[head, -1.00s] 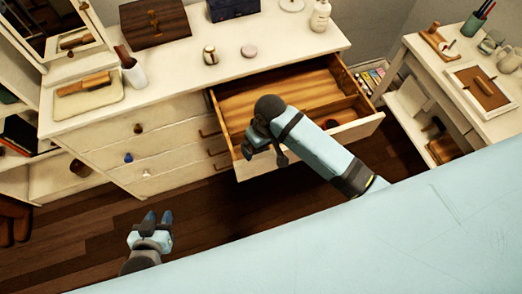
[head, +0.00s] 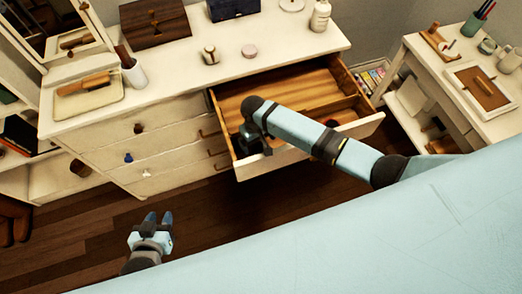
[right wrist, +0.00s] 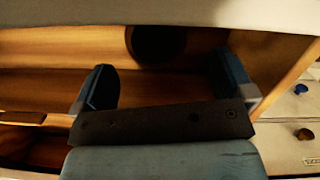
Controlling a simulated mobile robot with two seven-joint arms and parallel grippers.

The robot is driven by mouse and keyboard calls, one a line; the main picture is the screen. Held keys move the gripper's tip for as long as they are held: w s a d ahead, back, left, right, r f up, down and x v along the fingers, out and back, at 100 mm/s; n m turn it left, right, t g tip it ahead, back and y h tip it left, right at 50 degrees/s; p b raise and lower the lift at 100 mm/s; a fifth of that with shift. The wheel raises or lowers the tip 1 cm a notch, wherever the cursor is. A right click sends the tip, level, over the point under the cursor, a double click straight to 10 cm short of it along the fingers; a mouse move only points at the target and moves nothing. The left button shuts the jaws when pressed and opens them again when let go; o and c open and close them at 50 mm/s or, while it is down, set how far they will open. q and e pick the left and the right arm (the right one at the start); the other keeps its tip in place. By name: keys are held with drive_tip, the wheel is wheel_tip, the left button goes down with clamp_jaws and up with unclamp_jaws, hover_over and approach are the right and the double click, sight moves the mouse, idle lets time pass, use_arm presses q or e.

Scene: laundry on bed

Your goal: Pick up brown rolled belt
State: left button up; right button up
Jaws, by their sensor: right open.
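A dark round thing (right wrist: 155,42), which looks like the rolled belt, lies in the open drawer (head: 290,95) in the right wrist view. Its brown colour is hard to make out in the shade. My right gripper (right wrist: 163,66) is open, its two fingers apart on either side of the round thing's line, with nothing visible between them. In the head view my right gripper (head: 250,143) is down at the drawer's front left part, and my arm hides the belt there. My left gripper (head: 158,218) is open and empty over the floor, left of the drawer.
The white dresser (head: 180,85) carries a hairbrush (head: 85,86) on a tray, a cup (head: 134,74), boxes and small jars. The drawer has wooden dividers and a front panel (head: 300,155) close to my right arm. A side table (head: 440,65) stands at the right.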

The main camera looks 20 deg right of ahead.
sight(261, 149)
drive_tip(key=f, duration=0.3)
drive_tip(key=s+f, duration=0.1)
drive_tip(key=f, duration=0.1)
drive_tip(key=shift+s+d, duration=0.1)
drive_tip(key=shift+d, duration=0.25)
drive_tip(key=shift+c, duration=0.5)
drive_tip(key=c, duration=1)
